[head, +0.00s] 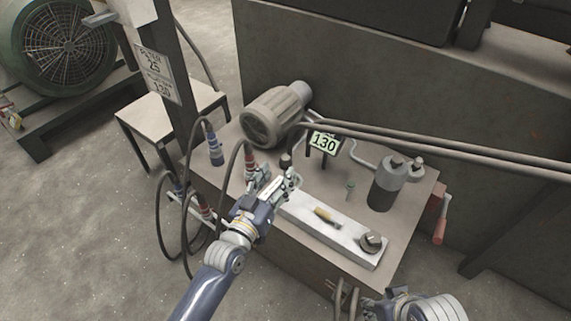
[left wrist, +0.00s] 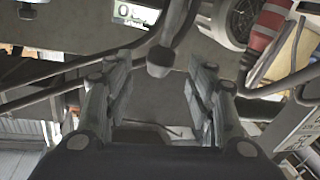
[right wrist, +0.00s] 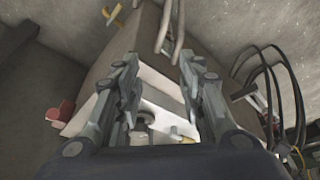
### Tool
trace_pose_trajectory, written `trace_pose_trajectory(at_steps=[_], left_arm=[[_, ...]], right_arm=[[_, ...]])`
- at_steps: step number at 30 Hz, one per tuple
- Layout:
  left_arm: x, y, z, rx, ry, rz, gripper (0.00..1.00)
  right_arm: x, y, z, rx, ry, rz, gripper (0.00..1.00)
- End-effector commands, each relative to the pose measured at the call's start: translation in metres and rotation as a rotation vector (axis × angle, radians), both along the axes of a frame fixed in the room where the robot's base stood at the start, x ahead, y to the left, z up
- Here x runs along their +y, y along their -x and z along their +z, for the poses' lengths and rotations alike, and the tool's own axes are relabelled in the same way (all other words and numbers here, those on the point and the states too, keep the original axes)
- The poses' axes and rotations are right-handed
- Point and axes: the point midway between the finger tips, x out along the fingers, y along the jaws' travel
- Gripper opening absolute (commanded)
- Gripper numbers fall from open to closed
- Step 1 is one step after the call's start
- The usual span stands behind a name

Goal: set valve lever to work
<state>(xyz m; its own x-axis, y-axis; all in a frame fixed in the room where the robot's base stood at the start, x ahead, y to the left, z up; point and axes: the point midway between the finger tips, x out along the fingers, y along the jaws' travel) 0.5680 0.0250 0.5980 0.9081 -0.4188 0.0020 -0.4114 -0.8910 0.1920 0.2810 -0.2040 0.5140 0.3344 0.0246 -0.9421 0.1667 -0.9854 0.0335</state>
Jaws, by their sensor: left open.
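A dark round knob (head: 285,160), apparently the end of the valve lever, stands on the bench just beyond my left gripper (head: 272,181). In the left wrist view the knob (left wrist: 160,62) hangs on a dark stem, in line with the gap between my open left fingers (left wrist: 160,82). I cannot tell whether it lies between the fingertips, and the lever's base is hidden. My right gripper shows in the right wrist view (right wrist: 160,62) with its fingers apart and nothing between them. It is low at the bench's front right, and the head view shows it only partly.
Hoses hang at the left. A red handle (head: 441,220) sits at the right side. Long pipes cross behind.

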Motion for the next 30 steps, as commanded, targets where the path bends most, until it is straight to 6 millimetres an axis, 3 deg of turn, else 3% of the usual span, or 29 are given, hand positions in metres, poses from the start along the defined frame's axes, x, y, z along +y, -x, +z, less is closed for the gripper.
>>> trace_pose_trajectory(at_steps=[6,12,26,30], left_arm=[[-0.014,-0.031,-0.001,-0.001,0.000,0.000,0.51],[-0.022,-0.048,-0.002,0.001,0.000,0.001,0.51],[-0.025,-0.054,-0.001,0.002,-0.001,0.001,0.51],[-0.025,-0.054,-0.001,0.002,-0.001,0.001,0.21]], right_arm=[[0.011,-0.038,0.006,-0.162,-0.033,0.013,0.36],[0.019,-0.062,0.017,-0.278,-0.058,0.023,0.36],[0.023,-0.073,0.024,-0.330,-0.070,0.027,0.36],[0.023,-0.073,0.023,-0.329,-0.070,0.027,0.36]])
